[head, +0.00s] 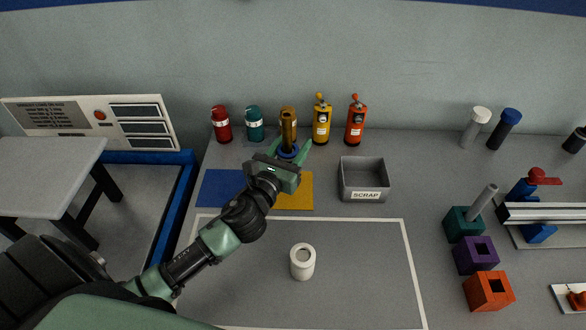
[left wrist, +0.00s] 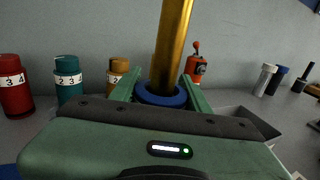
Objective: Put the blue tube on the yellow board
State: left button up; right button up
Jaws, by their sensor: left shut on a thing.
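My left gripper (head: 291,153) is shut on a short blue tube (head: 288,150), in front of the row of bottles. In the left wrist view the blue tube (left wrist: 160,98) shows as a ring between the two green fingers. A gold rod (left wrist: 172,45) rises upright out of it, with the blue tube around its lower part. The gold rod (head: 288,128) also shows in the head view; its lower end is hidden. The yellow board (head: 295,199) lies flat on the table, partly behind my gripper. My right gripper is not in view.
A blue board (head: 218,187) lies left of the yellow one. A grey scrap bin (head: 363,180) stands to its right. Red (head: 221,124) and teal (head: 254,124) bottles and two extinguishers (head: 321,120) line the back. A white cylinder (head: 303,262) stands in the white-outlined area, with free room around it.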

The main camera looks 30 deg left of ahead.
pick_arm(q)
notch_tip(320, 180, down, 2)
jog(key=shift+f, duration=0.1)
notch_tip(320, 180, down, 4)
jog(key=shift+f+b, duration=0.1)
jog(key=shift+b, duration=1.05)
jog(key=shift+f, duration=0.1)
jog(key=shift+f, duration=0.15)
jog(key=o, duration=1.4)
jog(key=shift+s, duration=0.15)
